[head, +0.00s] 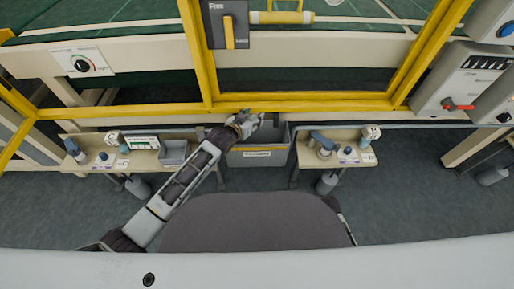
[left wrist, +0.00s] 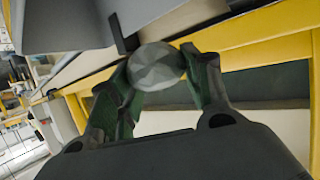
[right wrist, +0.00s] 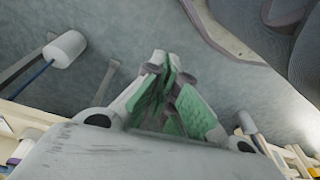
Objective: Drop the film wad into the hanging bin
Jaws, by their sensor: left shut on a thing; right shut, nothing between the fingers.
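The film wad (left wrist: 157,66) is a grey, faceted round lump between the green-padded fingers of my left gripper (left wrist: 160,75) in the left wrist view. In the head view my left gripper (head: 250,122) is at the upper left part of the grey hanging bin (head: 258,158), overlapping its rim; the wad is too small to make out clearly there. The bin has a yellow strip and a white label on its front. My right gripper (right wrist: 168,88) is shut and empty in the right wrist view, above the grey floor; the head view does not show it.
A yellow frame (head: 300,103) runs just behind and above the bin. Small side tables with bottles and boxes stand left (head: 120,158) and right (head: 338,157) of it. A smaller grey tray (head: 174,152) sits on the left table. Control boxes (head: 455,85) are at the right.

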